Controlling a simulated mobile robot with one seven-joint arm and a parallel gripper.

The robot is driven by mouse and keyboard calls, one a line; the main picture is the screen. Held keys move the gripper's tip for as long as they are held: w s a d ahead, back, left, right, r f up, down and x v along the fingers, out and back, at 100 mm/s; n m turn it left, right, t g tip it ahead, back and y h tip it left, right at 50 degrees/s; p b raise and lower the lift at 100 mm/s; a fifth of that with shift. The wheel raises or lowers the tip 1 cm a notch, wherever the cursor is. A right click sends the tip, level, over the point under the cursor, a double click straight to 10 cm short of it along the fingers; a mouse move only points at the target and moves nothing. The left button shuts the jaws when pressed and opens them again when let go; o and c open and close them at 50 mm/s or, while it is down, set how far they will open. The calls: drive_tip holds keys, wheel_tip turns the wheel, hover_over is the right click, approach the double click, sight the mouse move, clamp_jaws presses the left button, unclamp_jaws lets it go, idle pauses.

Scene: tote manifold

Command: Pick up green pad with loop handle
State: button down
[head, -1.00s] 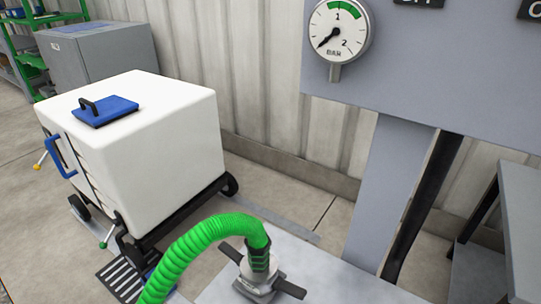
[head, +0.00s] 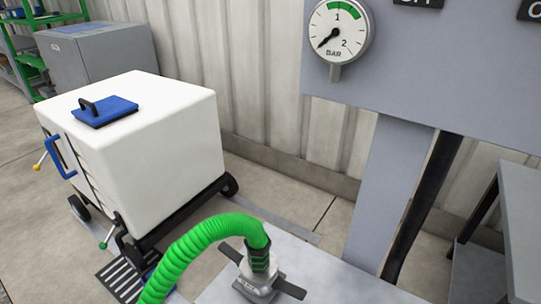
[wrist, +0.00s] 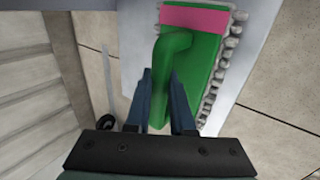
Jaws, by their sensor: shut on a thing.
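In the wrist view, the green pad with loop handle (wrist: 207,75) has a pink patch near its far end and a pale, bumpy fringe along its right edge. Its thick green handle (wrist: 172,44) rises on the left side. My gripper (wrist: 160,76) is shut on this handle, with a blue-grey finger on each side of it. The fingers hide part of the handle's near end. Neither the green pad nor my gripper shows in the head view.
A white wheeled tote (head: 165,130) stands at left with a blue pad (head: 104,111) with a black handle on top. A green hose (head: 190,250) runs to a metal coupling (head: 258,278) on a grey surface. A gauge (head: 340,28) hangs on a panel. Floor between tote and wall is clear.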

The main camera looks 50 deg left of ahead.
drive_tip(key=shift+r, duration=0.1)
drive_tip(key=shift+r+p, duration=0.35)
drive_tip(key=shift+p, duration=0.25)
drive_tip(key=s+d+p, duration=0.4)
drive_tip(key=s, duration=1.3)
drive_tip(key=shift+s+f+p, duration=0.15)
drive_tip(key=shift+s+p, duration=0.05)
drive_tip(key=shift+p, duration=0.15)
drive_tip(key=shift+d, duration=0.1)
drive_tip(key=c, duration=1.5)
unclamp_jaws()
drive_tip(key=shift+w, duration=0.1)
clamp_jaws()
